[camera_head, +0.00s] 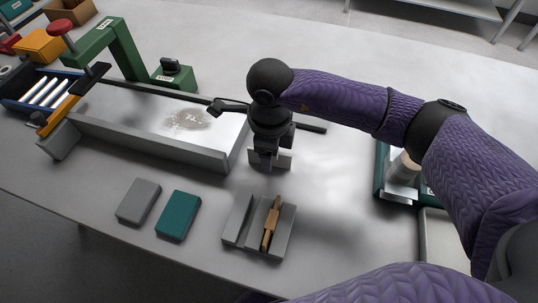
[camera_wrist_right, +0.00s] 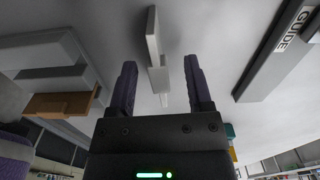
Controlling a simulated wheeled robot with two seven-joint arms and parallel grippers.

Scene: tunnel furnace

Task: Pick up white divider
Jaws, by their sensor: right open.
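The white divider (camera_head: 284,160) is a pale, thin plate on the grey table, just below my right gripper (camera_head: 266,162) in the head view. In the right wrist view the divider (camera_wrist_right: 153,45) runs as a narrow pale bar with a crosspiece, between the lines of the two dark fingers. My right gripper (camera_wrist_right: 160,80) is open, with a finger on each side of it. I cannot tell whether either finger touches it. In the head view the gripper hides the divider's middle. My left gripper is not in view.
A metal tray (camera_head: 150,142) lies left of the right gripper. A grey holder (camera_head: 238,220) with a brown tool (camera_head: 270,224) stands in front. A grey block (camera_head: 138,201) and a teal block (camera_head: 178,215) lie front left. A green-framed fixture (camera_head: 381,178) stands right.

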